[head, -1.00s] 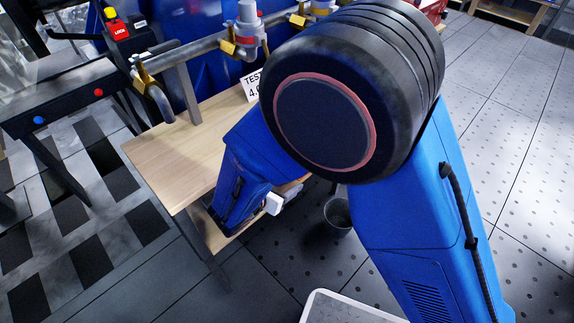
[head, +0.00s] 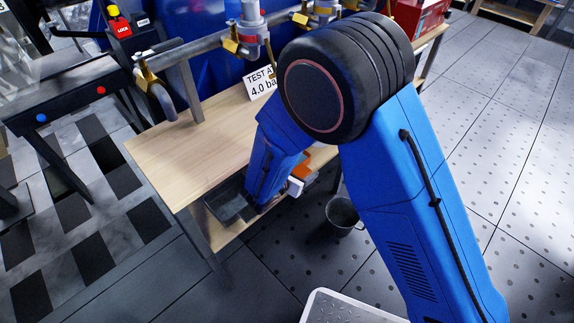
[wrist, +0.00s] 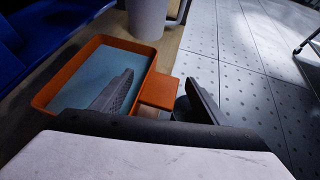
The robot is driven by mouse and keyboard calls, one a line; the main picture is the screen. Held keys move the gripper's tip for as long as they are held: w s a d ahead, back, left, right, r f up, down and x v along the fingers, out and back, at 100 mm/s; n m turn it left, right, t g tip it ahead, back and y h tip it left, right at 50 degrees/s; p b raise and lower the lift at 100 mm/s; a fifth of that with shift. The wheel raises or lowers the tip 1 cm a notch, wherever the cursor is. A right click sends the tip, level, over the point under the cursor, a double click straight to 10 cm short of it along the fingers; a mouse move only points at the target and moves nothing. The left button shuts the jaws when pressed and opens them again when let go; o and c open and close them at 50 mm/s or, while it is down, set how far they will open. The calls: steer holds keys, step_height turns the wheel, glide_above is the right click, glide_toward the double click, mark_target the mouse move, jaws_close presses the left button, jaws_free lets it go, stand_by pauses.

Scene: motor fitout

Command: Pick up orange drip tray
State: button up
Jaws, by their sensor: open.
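The orange drip tray (wrist: 70,70) fills the left of the wrist view, a shallow open box with a blue-grey inside. A flat orange tab (wrist: 159,91) sticks out from its right side. My gripper (wrist: 159,78) is open, with the tab showing between its fingers. The left finger overlaps the tray's inside in this view, and the right finger is beyond the tab, over the floor side. Contact cannot be told. In the head view, a bit of the orange tray (head: 303,168) shows on the lower shelf beside my arm; my arm hides the rest and the fingertips.
A dark grey bin (head: 230,205) sits on the lower shelf, left of my arm. The wooden bench top (head: 170,150) lies above, with pipework behind. A bucket (head: 342,217) stands on the floor; the floor at right is clear.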

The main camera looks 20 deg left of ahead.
steer(key=shift+w+d+f, duration=0.1)
steer(key=shift+w+f, duration=0.3)
steer(key=shift+w, duration=0.2)
jaws_close()
steer(key=shift+r, duration=0.2)
steer(key=shift+r, duration=0.65)
step_height(320, 180, up, 2)
steer(key=shift+r, duration=0.1)
steer(key=s+d, duration=0.3)
steer(key=d, duration=0.5)
steer(key=s+d, duration=0.4)
steer(key=d, duration=0.4)
steer(key=shift+d, duration=0.35)
steer(key=shift+w, duration=0.1)
